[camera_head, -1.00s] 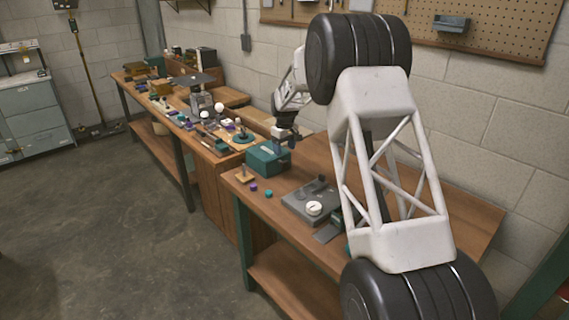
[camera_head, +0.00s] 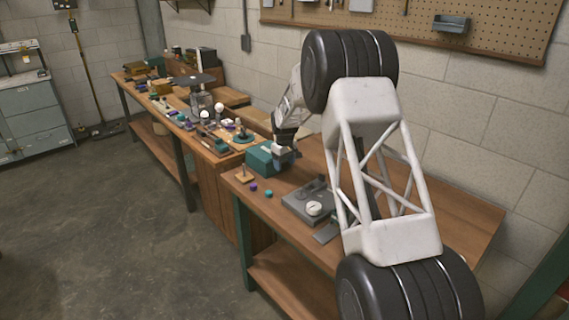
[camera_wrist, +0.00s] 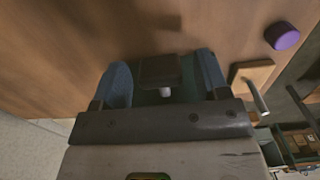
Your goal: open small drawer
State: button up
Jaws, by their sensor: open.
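A teal box (camera_head: 262,158), which appears to hold the small drawer, sits on the near workbench. My gripper (camera_head: 281,160) is down at the box's right side and overlaps it in the head view. In the wrist view my gripper (camera_wrist: 163,80) has its two blue-padded fingers apart. A dark block (camera_wrist: 160,70) and a small pale knob (camera_wrist: 165,91) show between the fingers, with a gap to each side. Part of the teal box (camera_wrist: 150,98) shows behind them. The drawer front is hidden in the head view, and I cannot tell whether the fingers touch anything.
A purple cylinder (camera_head: 253,187), a small teal cylinder (camera_head: 268,194) and a wooden block with a metal rod (camera_head: 243,175) stand near the bench's front edge. A grey device with a white dial (camera_head: 314,208) lies to the right. The far bench (camera_head: 175,113) is cluttered.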

jog(key=shift+c, duration=0.3)
grip_shut()
jog(key=shift+s+d+r, duration=0.1)
jog(key=shift+s+d, duration=3.85)
jog(key=shift+o, duration=0.3)
grip_release()
notch_tip(320, 180, up, 8)
